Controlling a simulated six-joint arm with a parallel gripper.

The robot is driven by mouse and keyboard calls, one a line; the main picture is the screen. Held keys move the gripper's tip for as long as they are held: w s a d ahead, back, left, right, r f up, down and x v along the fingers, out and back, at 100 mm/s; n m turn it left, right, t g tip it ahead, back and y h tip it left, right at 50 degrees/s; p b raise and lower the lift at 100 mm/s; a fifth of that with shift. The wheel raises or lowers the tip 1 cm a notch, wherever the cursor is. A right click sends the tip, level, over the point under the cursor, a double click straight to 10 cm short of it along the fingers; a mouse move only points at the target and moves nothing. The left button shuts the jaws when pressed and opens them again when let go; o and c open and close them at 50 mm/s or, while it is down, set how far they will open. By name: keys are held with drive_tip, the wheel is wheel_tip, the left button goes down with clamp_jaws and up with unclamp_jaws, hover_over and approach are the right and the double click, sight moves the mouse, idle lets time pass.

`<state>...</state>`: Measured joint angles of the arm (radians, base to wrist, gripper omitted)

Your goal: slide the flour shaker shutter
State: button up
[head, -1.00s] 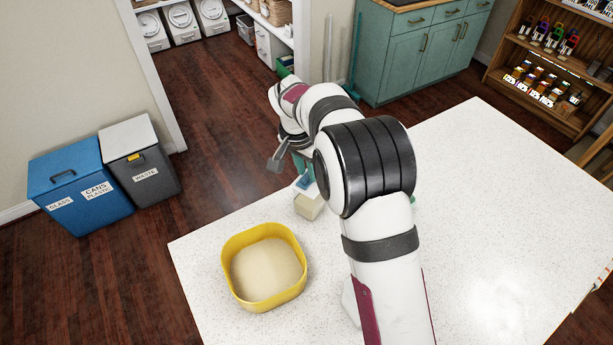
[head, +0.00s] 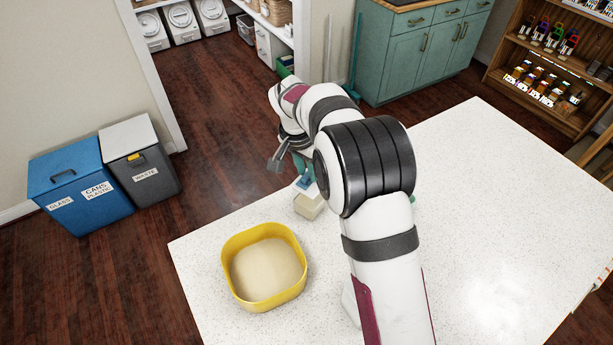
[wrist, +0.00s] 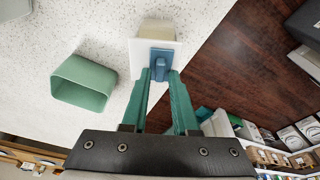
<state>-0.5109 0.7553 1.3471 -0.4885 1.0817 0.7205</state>
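The flour shaker is a cream box (head: 309,206) at the counter's far edge in the head view. It also shows in the wrist view as a pale block (wrist: 158,28) with a white front plate (wrist: 138,56). The blue shutter (wrist: 161,60) sits on that plate, and its tab sticks out toward my gripper. My gripper (wrist: 161,76) has teal fingers, one on each side of the tab, and they appear closed on it with no clear gap. In the head view my arm hides most of the gripper.
A yellow bowl (head: 237,292) holding pale flour (head: 265,268) stands on the white counter (head: 480,200), left of my arm. A green open container (wrist: 82,84) stands near the shaker in the wrist view. Blue (head: 80,190) and grey (head: 142,165) bins stand on the floor.

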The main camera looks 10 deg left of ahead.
drive_tip(key=c, duration=0.4)
drive_tip(key=shift+w+a, duration=0.2)
drive_tip(key=shift+a, duration=0.15)
drive_tip(key=o, duration=0.5)
wheel_tip(320, 180, up, 7)
drive_tip(key=shift+r, duration=0.1)
idle(0.5)
